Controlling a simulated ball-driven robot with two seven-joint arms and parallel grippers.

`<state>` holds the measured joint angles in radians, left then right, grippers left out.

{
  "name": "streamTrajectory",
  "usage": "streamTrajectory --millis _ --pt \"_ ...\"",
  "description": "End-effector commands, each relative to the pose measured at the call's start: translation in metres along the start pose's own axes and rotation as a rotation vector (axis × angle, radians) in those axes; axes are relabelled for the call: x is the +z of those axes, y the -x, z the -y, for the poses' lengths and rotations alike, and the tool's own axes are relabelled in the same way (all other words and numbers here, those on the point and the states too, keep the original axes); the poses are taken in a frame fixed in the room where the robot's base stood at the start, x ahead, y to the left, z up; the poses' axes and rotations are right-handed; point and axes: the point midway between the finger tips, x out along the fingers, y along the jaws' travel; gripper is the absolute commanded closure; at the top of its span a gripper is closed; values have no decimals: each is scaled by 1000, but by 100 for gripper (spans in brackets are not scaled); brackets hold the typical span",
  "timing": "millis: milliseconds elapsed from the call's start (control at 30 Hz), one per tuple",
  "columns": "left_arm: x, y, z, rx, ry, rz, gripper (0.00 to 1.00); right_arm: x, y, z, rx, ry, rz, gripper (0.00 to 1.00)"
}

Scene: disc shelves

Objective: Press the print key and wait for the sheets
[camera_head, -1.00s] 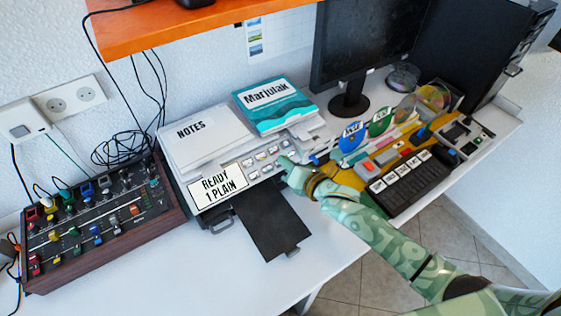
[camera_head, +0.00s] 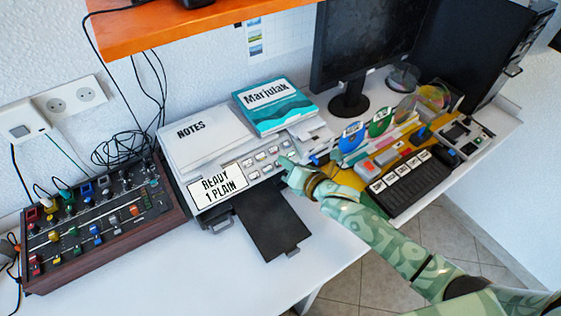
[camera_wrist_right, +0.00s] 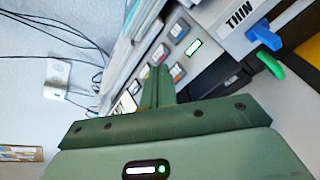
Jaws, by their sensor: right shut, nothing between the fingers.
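The printer (camera_head: 200,212) stands on the white desk, with a label reading "READY 1 PLAIN" (camera_head: 217,188) on its front. Its panel of small grey keys (camera_head: 262,158) runs to the right of the label. My right gripper (camera_head: 286,164) is shut and empty at the right end of this panel. In the right wrist view its closed fingers (camera_wrist_right: 159,72) point at the keys, and a key with a green-lit window (camera_wrist_right: 193,47) shows just beyond them. I cannot tell whether the fingertips touch a key. The black output tray (camera_head: 268,228) sticks out in front, with no sheet on it. My left gripper is not in view.
A notes stack (camera_head: 205,138) and a teal book (camera_head: 274,104) lie on the printer. A knob console (camera_head: 95,228) stands at left. At right are colourful dividers (camera_head: 380,122) and a black keyed device (camera_head: 412,184). The desk front is clear.

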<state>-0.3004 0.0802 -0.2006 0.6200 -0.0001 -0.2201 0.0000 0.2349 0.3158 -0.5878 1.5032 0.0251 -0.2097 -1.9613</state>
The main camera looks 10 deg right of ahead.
Motion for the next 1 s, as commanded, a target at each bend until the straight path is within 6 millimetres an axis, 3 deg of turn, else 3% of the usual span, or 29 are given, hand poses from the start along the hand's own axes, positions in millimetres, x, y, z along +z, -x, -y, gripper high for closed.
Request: streamTrajectory --millis 1000 --pt "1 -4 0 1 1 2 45 -4 -6 4 0 0 0 100"
